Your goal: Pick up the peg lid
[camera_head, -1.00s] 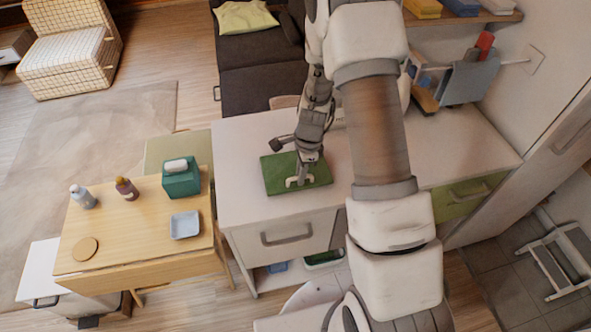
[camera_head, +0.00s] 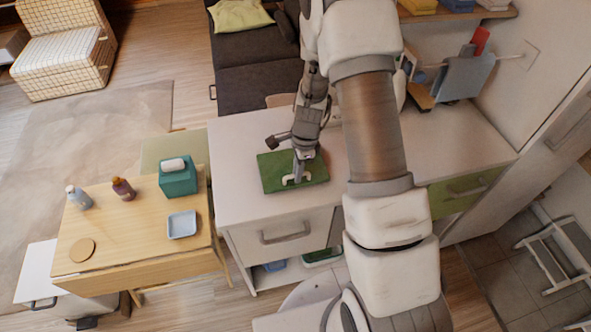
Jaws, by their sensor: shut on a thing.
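A flat green rectangular panel (camera_head: 272,180), which I take to be the peg lid, lies on or very close to the white counter (camera_head: 236,180). My gripper (camera_head: 298,178) reaches down to its middle from above, with pale fingers at its upper face. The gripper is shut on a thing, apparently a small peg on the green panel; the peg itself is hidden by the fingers. I cannot tell whether the panel is clear of the counter.
A wooden table (camera_head: 130,240) at left holds a teal tissue box (camera_head: 178,180), a blue dish (camera_head: 182,224), two bottles and a round disc (camera_head: 82,251). The counter is bare around the panel.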

